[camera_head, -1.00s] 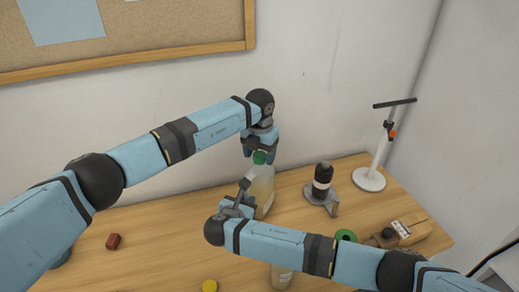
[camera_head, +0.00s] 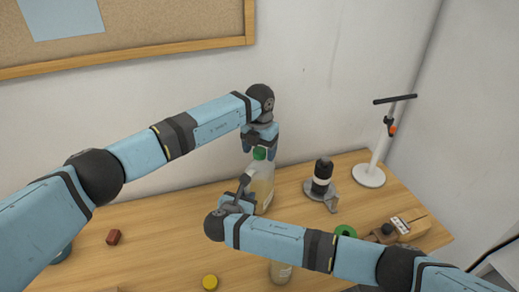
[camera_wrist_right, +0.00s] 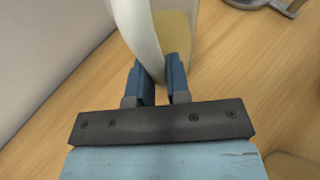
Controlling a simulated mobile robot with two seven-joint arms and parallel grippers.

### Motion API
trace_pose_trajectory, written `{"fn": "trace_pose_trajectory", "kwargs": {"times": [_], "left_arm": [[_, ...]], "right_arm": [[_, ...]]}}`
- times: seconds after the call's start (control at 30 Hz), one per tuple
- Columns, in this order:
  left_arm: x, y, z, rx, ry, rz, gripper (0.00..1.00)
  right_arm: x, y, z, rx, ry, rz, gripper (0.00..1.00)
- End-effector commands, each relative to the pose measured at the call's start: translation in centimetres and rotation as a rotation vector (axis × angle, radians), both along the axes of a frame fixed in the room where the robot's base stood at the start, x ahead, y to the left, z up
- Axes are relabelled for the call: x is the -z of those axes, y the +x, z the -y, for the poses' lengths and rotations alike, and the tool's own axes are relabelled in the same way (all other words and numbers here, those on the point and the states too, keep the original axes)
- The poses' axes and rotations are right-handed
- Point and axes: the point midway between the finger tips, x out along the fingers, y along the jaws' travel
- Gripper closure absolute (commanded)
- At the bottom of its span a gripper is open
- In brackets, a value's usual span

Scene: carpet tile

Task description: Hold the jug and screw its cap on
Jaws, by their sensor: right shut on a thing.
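The jug (camera_head: 264,186) is pale and translucent and stands on the table near the wall, partly hidden by my right arm. A green cap (camera_head: 260,154) sits at its top. My left gripper (camera_head: 260,152) points down over the jug, its fingers apart on either side of the cap without visibly pressing it. My right gripper (camera_head: 245,180) is shut on the jug's handle. In the right wrist view, the pale handle (camera_wrist_right: 140,30) passes between the fingers of this gripper (camera_wrist_right: 160,75).
A green ring (camera_head: 346,232) and wooden block (camera_head: 411,231) lie front right. A yellow disc (camera_head: 210,282), red-brown block (camera_head: 113,237) and bottle (camera_head: 281,272) are also on the table.

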Motion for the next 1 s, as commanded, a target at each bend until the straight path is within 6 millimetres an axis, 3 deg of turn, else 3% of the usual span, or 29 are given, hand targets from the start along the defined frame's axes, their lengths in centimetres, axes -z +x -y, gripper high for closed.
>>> {"fn": "trace_pose_trajectory", "kwargs": {"times": [0.27,0.7,1.0], "left_arm": [[-1.3,0.1,0.0,0.0,0.0,0.003,0.29],[-9.9,0.0,0.0,0.0,0.0,0.003,0.29],[-12.0,0.0,0.0,0.0,0.001,0.0,0.29]], "right_arm": [[0.0,0.0,0.0,0.0,0.0,0.0,1.0],[0.0,0.0,0.0,0.0,0.0,0.0,1.0],[0.0,0.0,0.0,0.0,0.0,0.0,1.0]]}}
